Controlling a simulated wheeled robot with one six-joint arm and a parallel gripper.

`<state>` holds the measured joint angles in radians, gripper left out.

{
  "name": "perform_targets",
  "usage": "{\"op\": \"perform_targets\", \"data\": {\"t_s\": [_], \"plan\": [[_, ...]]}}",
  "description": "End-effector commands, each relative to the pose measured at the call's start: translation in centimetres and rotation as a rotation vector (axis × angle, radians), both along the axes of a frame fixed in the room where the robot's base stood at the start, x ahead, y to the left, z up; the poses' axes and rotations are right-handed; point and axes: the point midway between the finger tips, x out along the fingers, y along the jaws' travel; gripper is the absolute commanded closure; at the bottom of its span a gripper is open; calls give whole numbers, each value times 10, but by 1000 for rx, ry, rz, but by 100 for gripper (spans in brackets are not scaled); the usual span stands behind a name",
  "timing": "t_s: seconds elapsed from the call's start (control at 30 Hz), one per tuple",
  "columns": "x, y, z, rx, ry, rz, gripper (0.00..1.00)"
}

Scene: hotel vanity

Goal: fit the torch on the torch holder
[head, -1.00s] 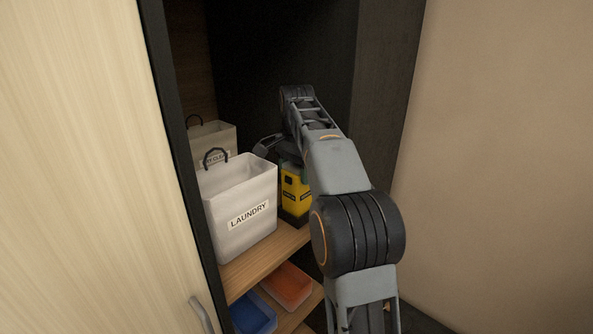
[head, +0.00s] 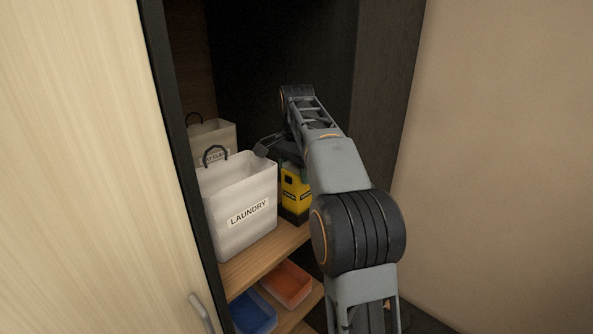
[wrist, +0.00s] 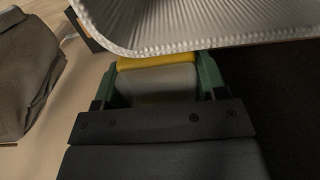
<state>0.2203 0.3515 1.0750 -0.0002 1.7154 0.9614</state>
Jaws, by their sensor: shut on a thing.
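A yellow and black boxy thing (head: 295,193), which I take to be the torch, is upright on or just above the wooden shelf. My gripper is at its top, with green finger parts partly hidden behind my arm in the head view. In the wrist view my gripper (wrist: 157,85) has its green fingers on either side of a grey block with a yellow edge (wrist: 158,63), and is shut on it. A silvery ribbed panel with a rounded corner (wrist: 200,22) fills the top of that view; I cannot tell what it belongs to. I cannot make out the torch holder.
A white laundry bag (head: 240,205) stands close left of the yellow thing, with a second pale bag (head: 213,140) behind it. Orange (head: 287,284) and blue (head: 252,312) trays lie below the shelf (head: 265,252). The dark cabinet wall is on the right, a pale door on the left.

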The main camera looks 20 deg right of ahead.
Motion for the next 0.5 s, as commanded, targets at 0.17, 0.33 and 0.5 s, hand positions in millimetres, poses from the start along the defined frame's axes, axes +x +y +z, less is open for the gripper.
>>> {"op": "perform_targets", "data": {"t_s": [0.17, 0.33, 0.5], "plan": [[0, 0, -3, 0, -1, 0, 81], [0, 0, -5, 0, 0, 0, 81], [0, 0, -8, 0, -1, 0, 81]]}}
